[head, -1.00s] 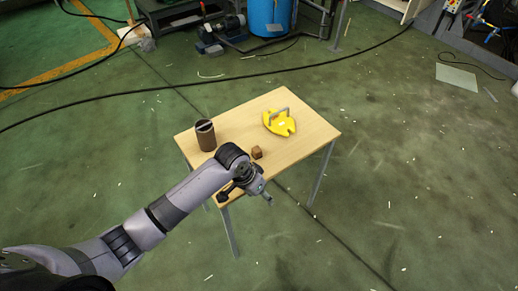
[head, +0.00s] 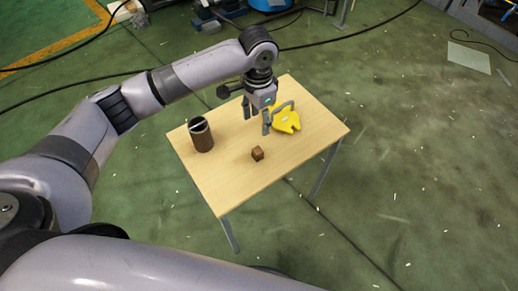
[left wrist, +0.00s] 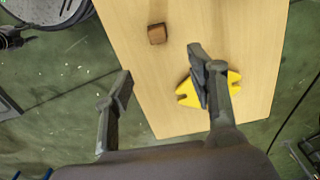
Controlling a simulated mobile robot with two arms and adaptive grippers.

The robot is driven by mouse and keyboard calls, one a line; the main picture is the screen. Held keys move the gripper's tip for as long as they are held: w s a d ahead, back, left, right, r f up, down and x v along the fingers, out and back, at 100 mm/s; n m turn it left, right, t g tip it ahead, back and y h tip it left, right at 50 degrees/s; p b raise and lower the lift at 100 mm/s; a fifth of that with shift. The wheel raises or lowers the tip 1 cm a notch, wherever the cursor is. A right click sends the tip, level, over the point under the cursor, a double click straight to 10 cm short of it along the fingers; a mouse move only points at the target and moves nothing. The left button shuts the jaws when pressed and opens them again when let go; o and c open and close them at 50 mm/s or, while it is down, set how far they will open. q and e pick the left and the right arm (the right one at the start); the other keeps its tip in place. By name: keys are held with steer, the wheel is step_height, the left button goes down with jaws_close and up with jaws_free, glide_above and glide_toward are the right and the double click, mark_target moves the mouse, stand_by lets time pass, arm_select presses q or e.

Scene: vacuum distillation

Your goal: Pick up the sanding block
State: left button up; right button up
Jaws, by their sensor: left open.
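A small brown block (head: 257,154), which looks like the sanding block, rests on the wooden table (head: 235,182) near its front edge. It also shows in the left wrist view (left wrist: 157,34), beyond the fingertips and between their lines. My left gripper (head: 257,115) points down above the table, behind the block in the head view. It is open and empty, apart from the block. In the left wrist view its fingers (left wrist: 160,66) are spread wide, and the right finger covers part of a yellow piece (left wrist: 187,93). My right gripper is not in view.
The yellow piece with a grey handle (head: 287,121) lies on the table close to the right of my left gripper. A dark brown can (head: 202,138) stands at the table's left edge. The tabletop around the block is clear.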

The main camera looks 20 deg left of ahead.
arm_select(q)
glide_above(258, 150)
step_height(258, 150, down, 4)
steer(key=f, duration=0.5)
steer(key=shift+w, duration=0.2)
steer(key=shift+f, duration=0.8)
steer(key=f, duration=0.3)
steer(key=shift+s+f, duration=0.3)
steer(key=shift+f, duration=0.45)
arm_select(e)
steer(key=shift+s+d+f, duration=0.1)
steer(key=shift+s+f, duration=0.2)
steer(key=shift+s, duration=0.3)
arm_select(q)
steer(key=shift+c, duration=0.6)
steer(key=c, duration=0.7)
jaws_close()
arm_select(e)
steer(key=shift+s+d, duration=0.1)
steer(key=shift+d, duration=0.1)
